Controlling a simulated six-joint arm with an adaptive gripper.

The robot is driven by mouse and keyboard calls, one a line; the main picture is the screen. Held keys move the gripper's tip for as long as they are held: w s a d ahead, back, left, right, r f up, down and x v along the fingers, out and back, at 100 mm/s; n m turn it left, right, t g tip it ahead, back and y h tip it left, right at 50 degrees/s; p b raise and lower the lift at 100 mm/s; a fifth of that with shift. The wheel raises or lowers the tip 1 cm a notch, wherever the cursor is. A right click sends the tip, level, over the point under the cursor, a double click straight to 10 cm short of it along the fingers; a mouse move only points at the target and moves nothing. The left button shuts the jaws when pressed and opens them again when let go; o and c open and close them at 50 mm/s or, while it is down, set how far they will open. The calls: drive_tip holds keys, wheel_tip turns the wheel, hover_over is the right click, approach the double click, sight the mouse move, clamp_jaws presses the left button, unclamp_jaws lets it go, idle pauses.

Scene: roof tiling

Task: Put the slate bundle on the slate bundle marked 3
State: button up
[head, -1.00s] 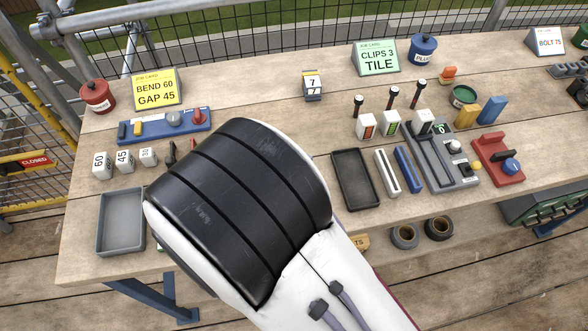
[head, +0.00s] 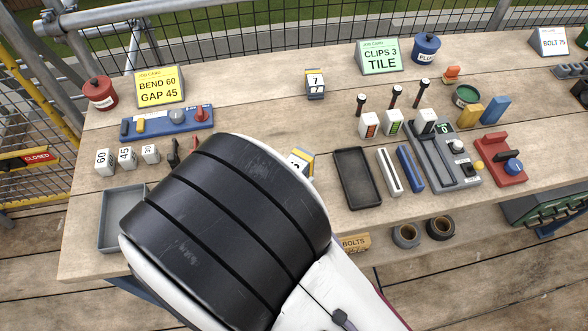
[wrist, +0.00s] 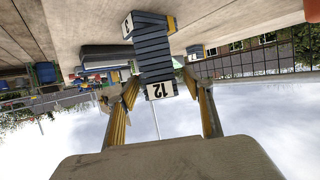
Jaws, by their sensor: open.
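The wrist view is upside down. In it a tall stack of dark grey slates (wrist: 153,56) stands on the bench, with a white label (wrist: 160,91) that seems to read 12 at the end near my gripper. A second white label (wrist: 127,25), looking like 3, is at the bench end. I cannot tell clearly where one bundle ends and another begins. My gripper (wrist: 160,83) is open, its yellow-padded fingers on either side of the 12 end, with gaps visible. In the head view a partly hidden slate bundle (head: 308,164) shows beside my arm; the gripper is hidden there.
Another slate stack marked 7 (head: 315,86) stands at the back. A dark tray (head: 357,178), a grey tray (head: 108,232), number blocks (head: 127,157) and a blue tool board (head: 165,123) lie around. The bench between the 7 stack and the green card (head: 380,57) is clear.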

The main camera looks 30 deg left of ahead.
drive_tip(key=v, duration=0.8)
drive_tip(key=shift+s, duration=0.25)
drive_tip(key=shift+r, duration=0.1)
idle(0.5)
drive_tip(key=w+a+r+m+g+y, duration=0.1)
drive_tip(key=w+r+y, duration=0.1)
drive_tip(key=w+r, duration=0.4)
drive_tip(key=w+a+r+g+y, duration=0.15)
drive_tip(key=w+r, duration=0.25)
drive_tip(key=w, duration=0.5)
drive_tip(key=w+d+r+n+g+y, duration=0.1)
drive_tip(key=w+d+r+y, duration=0.35)
drive_tip(key=d+r, duration=0.35)
drive_tip(key=s+d+g+h, duration=0.1)
drive_tip(key=s+d, duration=0.4)
drive_tip(key=d, duration=0.7)
drive_tip(key=s+d+f+g+h, duration=0.1)
drive_tip(key=s+d+h, duration=0.3)
drive_tip(key=d, duration=0.8)
drive_tip(key=s+d+f+g+h, duration=0.1)
drive_tip(key=s+d+g+h, duration=0.1)
drive_tip(key=s+d, duration=0.5)
drive_tip(key=d+h, duration=0.1)
drive_tip(key=d, duration=0.4)
drive_tip(key=shift+d+f, duration=0.15)
